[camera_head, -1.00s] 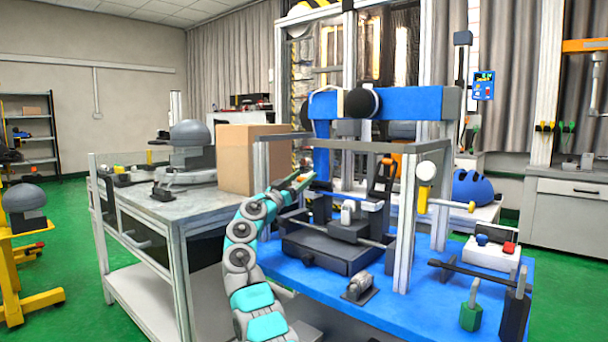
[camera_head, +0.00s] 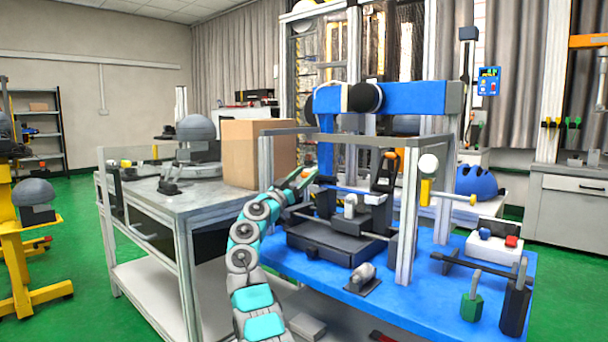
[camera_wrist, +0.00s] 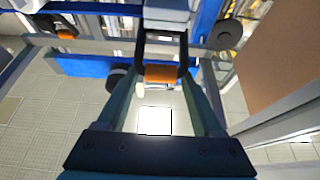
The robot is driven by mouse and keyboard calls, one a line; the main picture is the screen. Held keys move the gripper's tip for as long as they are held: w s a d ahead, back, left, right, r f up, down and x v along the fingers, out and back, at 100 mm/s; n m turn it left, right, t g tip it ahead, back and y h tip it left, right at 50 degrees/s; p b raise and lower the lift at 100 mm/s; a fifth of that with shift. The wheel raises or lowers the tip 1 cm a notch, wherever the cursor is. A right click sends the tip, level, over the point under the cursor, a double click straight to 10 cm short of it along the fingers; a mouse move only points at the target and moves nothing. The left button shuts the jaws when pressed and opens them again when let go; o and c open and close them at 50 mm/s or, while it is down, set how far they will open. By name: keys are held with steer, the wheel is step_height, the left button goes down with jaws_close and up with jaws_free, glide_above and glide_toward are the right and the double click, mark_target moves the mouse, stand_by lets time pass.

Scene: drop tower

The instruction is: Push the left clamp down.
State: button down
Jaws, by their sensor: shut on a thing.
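The left clamp's handle shows in the wrist view as a dark loop with an orange grip (camera_wrist: 160,73). My gripper (camera_wrist: 160,82) is shut on this grip, with one finger on each side. In the head view my gripper (camera_head: 302,175) is at the left side of the metal frame, above the blue table. It hides most of the left clamp there. The right clamp (camera_head: 384,172) stands with its dark handle up and an orange tip. Its orange grip also shows at the upper left of the wrist view.
Frame posts (camera_head: 408,220) stand close to my arm on the blue table (camera_head: 425,285). A cardboard box (camera_head: 252,155) sits on the grey workbench at left. A blue beam (camera_head: 415,97) crosses above. A black base block lies inside the frame.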

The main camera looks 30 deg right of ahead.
steer(key=f, duration=0.1)
steer(key=d+f, duration=0.1)
steer(key=f, duration=0.1)
steer(key=shift+w+d+f+g, duration=0.15)
steer(key=shift+w+f+g, duration=0.05)
steer(key=shift+w+g, duration=0.1)
steer(key=shift+c, duration=0.8)
jaws_free()
steer(key=shift+s, duration=0.1)
steer(key=shift+o, duration=0.6)
steer(key=shift+d+r, duration=0.15)
steer(key=shift+d, duration=0.05)
steer(key=shift+s+r, duration=0.15)
steer(key=shift+r, duration=0.25)
steer(key=v, duration=0.7)
steer(key=shift+a+f, duration=0.2)
steer(key=shift+f, duration=0.25)
steer(key=shift+s, duration=0.1)
